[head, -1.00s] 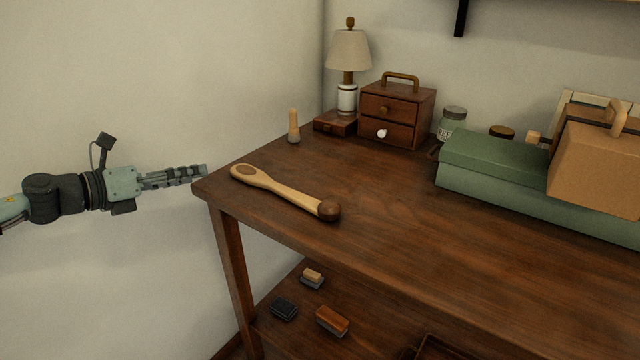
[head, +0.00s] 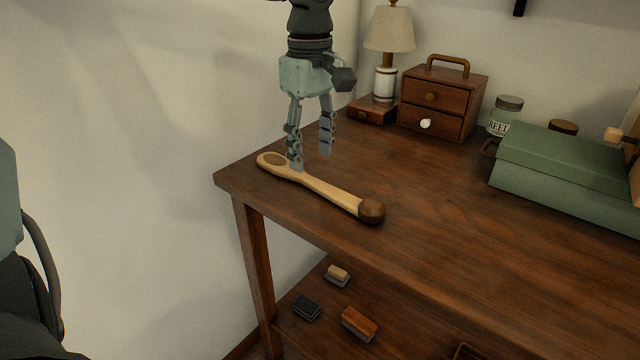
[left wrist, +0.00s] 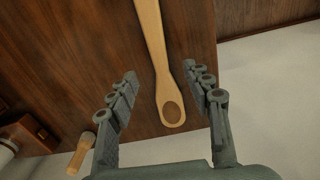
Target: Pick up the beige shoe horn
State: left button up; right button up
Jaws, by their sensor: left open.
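The beige shoe horn (head: 322,187) lies flat near the left corner of the wooden table, with a dark hollow at its left end and a dark brown knob at its right end. My left gripper (head: 312,162) points down above its left part, open and empty. In the left wrist view the shoe horn (left wrist: 157,60) runs between the two open fingers (left wrist: 170,98), its hollow end close to the palm side. I cannot tell from the pictures how high the fingertips are above the table. My right gripper is not in view.
On the wooden table (head: 430,235) stand a lamp (head: 388,40), a small drawer box (head: 440,100), a jar (head: 504,114) and a green box (head: 570,175). A small beige-handled item (left wrist: 82,150) shows in the left wrist view. Several brushes lie on the lower shelf. The table around the shoe horn is clear.

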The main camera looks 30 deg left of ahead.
aim_at(312, 179)
pick_arm(q)
notch_tip(312, 179, down, 5)
jog(key=shift+r, duration=0.1)
grip_shut()
dwell(0.4)
